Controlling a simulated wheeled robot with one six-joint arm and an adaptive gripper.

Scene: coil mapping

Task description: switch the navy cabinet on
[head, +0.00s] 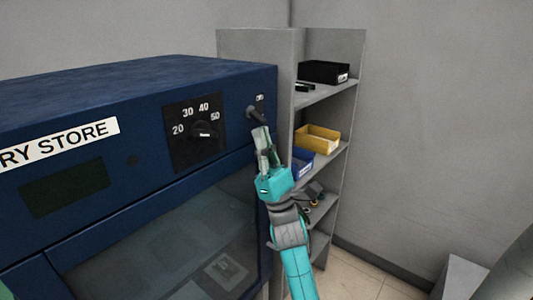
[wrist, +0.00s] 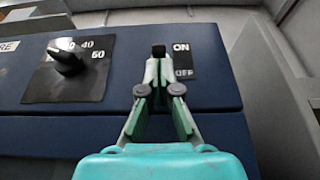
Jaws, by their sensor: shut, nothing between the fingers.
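The navy cabinet (head: 150,85) fills the left of the head view; its dark display (head: 65,187) and small round lamp (head: 132,160) look unlit. A black switch lever (head: 254,112) sits at the upper right of its front. In the wrist view the lever's tip (wrist: 158,49) shows just beyond my fingertips, beside a black plate (wrist: 183,62) marked ON above and OFF below. My gripper (head: 261,133) is shut and empty, with its tips right at the lever. I cannot tell whether they touch, or which way the lever is set; the fingers hide its lower part.
A grey shelf (head: 255,42) with a yellow bin (head: 317,138), a blue bin (head: 302,163) and a black box (head: 322,71) stands close behind on the right.

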